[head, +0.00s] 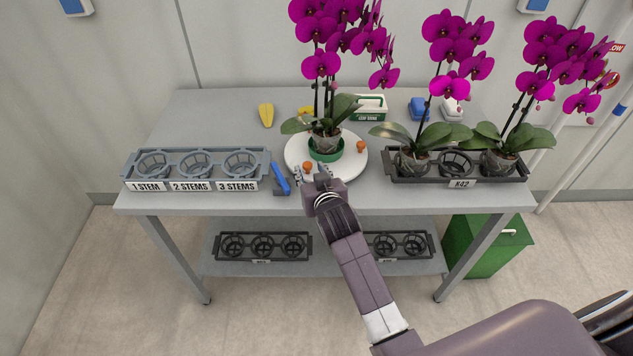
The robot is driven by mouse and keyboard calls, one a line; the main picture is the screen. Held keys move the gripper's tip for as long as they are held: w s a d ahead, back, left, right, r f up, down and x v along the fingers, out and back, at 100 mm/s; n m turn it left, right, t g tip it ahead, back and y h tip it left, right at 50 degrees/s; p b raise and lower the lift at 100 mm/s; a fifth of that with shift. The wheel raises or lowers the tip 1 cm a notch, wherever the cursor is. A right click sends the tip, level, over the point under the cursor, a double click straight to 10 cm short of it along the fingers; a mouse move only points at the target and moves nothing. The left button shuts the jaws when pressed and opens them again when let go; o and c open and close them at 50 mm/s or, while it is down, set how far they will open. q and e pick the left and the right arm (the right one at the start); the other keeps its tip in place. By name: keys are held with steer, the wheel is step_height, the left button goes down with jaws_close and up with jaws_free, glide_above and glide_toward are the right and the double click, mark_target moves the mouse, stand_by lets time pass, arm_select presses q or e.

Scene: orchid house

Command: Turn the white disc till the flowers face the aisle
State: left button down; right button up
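The white disc (293,153) lies on the bench near its front edge. A potted orchid with magenta flowers (320,65) stands upright on it, its clear pot in a green ring holder (326,155). Its flower stems lean up and to the right. The disc has two orange knobs, one at the front left (308,166) and one at the right (361,146). My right gripper (311,172) is at the disc's front edge, fingers spread on either side of the front-left knob. Whether they touch it is not clear. My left gripper is out of view.
A grey tray (196,184) with stem labels is at left, with a blue tool (280,178) beside it. A dark tray (461,178) with two orchids stands close at right. A yellow object (266,114) and a green-white box (370,107) lie behind. The back left is clear.

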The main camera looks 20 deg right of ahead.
steer(key=v, duration=0.9)
steer(key=shift+s+r, duration=0.15)
steer(key=shift+s, duration=0.15)
